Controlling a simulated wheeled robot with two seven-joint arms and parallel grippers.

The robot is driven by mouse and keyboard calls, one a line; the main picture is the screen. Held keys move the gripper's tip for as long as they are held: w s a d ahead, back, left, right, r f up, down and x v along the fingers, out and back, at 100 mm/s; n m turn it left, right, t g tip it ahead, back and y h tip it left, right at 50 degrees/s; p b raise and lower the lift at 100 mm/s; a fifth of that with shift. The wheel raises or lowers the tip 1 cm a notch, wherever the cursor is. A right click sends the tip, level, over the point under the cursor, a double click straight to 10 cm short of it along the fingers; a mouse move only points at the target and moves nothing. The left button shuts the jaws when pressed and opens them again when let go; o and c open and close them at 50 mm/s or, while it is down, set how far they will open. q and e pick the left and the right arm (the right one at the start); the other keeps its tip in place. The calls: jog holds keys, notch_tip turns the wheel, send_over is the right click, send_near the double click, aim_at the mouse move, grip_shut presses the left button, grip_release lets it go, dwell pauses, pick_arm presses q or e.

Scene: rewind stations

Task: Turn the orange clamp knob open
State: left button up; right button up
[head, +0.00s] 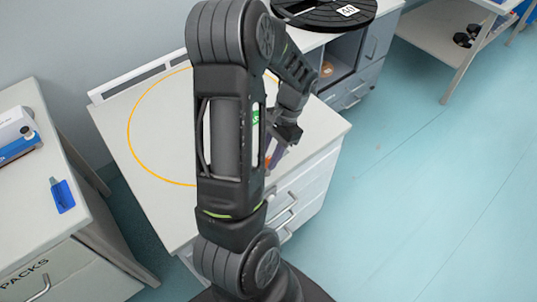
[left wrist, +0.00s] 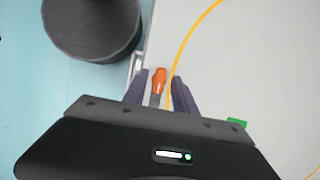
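The orange clamp knob (left wrist: 159,80) shows in the left wrist view near the edge of a pale worktop, with a grey stem below it. My left gripper (left wrist: 160,76) is open, with one dark finger on each side of the knob. A narrow gap shows on both sides, so the fingers look apart from it. In the head view my left gripper (head: 283,150) is over the right edge of the worktop (head: 165,205), and my arm hides most of the knob and clamp. My right gripper is in neither view.
A yellow ring (head: 129,130) is marked on the worktop. A black reel labelled 40 (head: 320,12) lies on the unit behind. A side table at left holds a blue tool (head: 62,195) and boxes (head: 15,140). Open floor (head: 430,190) lies to the right.

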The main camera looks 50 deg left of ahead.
pick_arm(q)
jog(key=shift+r, duration=0.1)
jog(key=v, duration=0.7)
jog(key=shift+r+b, duration=0.25)
jog(key=shift+b, duration=0.1)
jog(key=shift+w, duration=0.25)
jog(key=w+d+f+n+t, duration=0.1)
jog(key=w+d+f+t, duration=0.45)
jog(key=w+f, duration=0.35)
jog(key=w+d+f+t+h, duration=0.25)
jog(key=d+f, duration=0.45)
jog(key=d, duration=0.4)
jog(key=s+d+f+g+h, duration=0.1)
jog(key=s+d+f, duration=0.4)
jog(key=s+d, duration=0.3)
jog(key=s+d+f+g, duration=0.2)
jog(key=s+d+f, duration=0.3)
jog(key=s+d, duration=0.4)
jog(key=d, duration=0.3)
jog(key=shift+d+f+n+h, duration=0.15)
jog(key=shift+f+n+h, duration=0.15)
jog(key=shift+f+h, duration=0.1)
